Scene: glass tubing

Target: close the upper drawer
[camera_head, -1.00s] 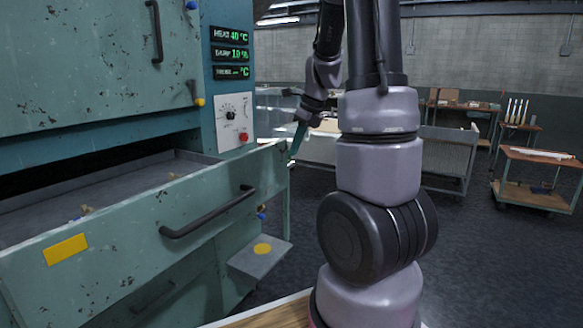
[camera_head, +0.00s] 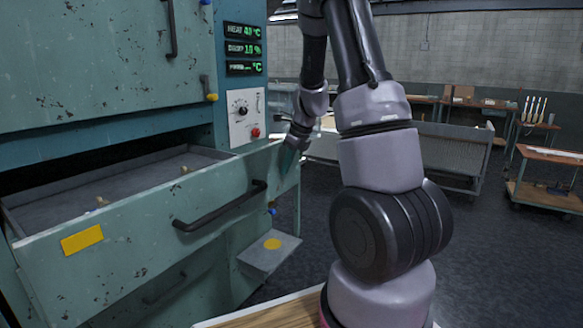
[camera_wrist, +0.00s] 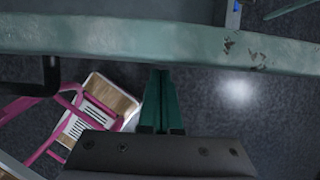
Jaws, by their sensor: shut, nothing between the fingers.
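The upper drawer (camera_head: 130,232) stands pulled out of the teal cabinet, with a grey tray (camera_head: 60,212) inside. Its worn teal front carries a black bar handle (camera_head: 222,207) and a yellow label. My gripper (camera_head: 288,165), with teal fingers, is shut and empty at the right end of the drawer front. In the wrist view, the closed fingertips (camera_wrist: 161,74) reach the edge of the drawer front (camera_wrist: 110,38), which crosses the top of the picture. Whether they touch it I cannot tell. Part of the handle shows at the left there.
A control panel (camera_head: 244,112) with displays and a red button is right of the drawer opening. A grey ledge (camera_head: 270,252) with a yellow disc juts out below the drawer's right end. Carts (camera_head: 545,180) stand far right. Dark floor is clear between.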

